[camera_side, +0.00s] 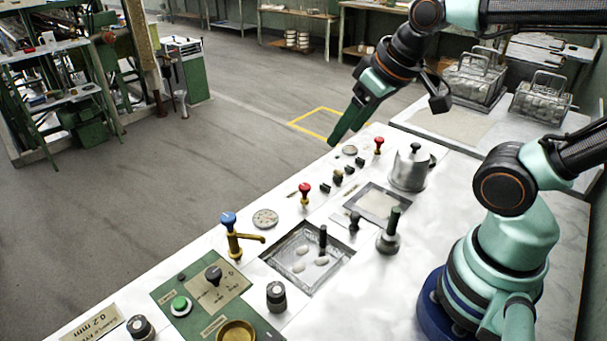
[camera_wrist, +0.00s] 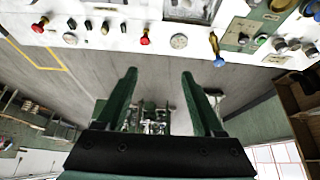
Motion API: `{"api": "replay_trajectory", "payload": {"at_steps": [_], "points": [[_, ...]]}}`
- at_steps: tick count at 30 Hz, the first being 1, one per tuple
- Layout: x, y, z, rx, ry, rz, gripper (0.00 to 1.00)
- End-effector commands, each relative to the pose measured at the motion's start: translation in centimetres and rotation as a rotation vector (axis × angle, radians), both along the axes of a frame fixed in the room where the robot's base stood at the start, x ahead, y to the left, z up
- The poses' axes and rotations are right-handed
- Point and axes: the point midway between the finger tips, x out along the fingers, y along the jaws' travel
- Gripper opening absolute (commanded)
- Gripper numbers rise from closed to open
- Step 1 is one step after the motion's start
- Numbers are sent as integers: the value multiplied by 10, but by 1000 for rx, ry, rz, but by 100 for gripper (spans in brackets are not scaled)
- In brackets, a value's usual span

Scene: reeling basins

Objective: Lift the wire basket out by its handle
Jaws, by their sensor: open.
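Two wire baskets stand at the back right in the side view. One wire basket (camera_side: 473,83) has an upright handle loop and pale contents; a second wire basket (camera_side: 541,104) with a similar handle stands to its right. Both seem to rest on the pale bench top. I cannot tell which one the task means. My gripper (camera_side: 345,127) is above the far edge of the console, left of both baskets and apart from them, with its fingers pointing down and left. In the wrist view my gripper (camera_wrist: 160,85) has its fingers apart with nothing between them. No basket shows there.
The console holds a basin with pale cocoons (camera_side: 317,263), a smaller basin (camera_side: 378,205), a metal pot (camera_side: 409,170), a brass tap (camera_side: 238,240) and red knobs (camera_side: 304,191). Open floor (camera_side: 200,175) lies beyond the console. The bench left of the baskets is mostly clear.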

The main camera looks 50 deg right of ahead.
Motion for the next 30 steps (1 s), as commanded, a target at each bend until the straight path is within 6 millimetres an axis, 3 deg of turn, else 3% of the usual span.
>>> {"api": "replay_trajectory", "payload": {"at_steps": [5, 9, 10, 14, 24, 30], "points": [[0, 0, 0, 0, 1, -1, 69], [1, 3, -5, -15, 17, 38, 16], [1, 4, -8, -26, 28, 65, 11], [4, 17, -34, -110, 107, 287, 11], [-13, 59, -131, -336, 334, 1176, 11], [-27, 69, -161, -378, 382, 1478, 11]]}}
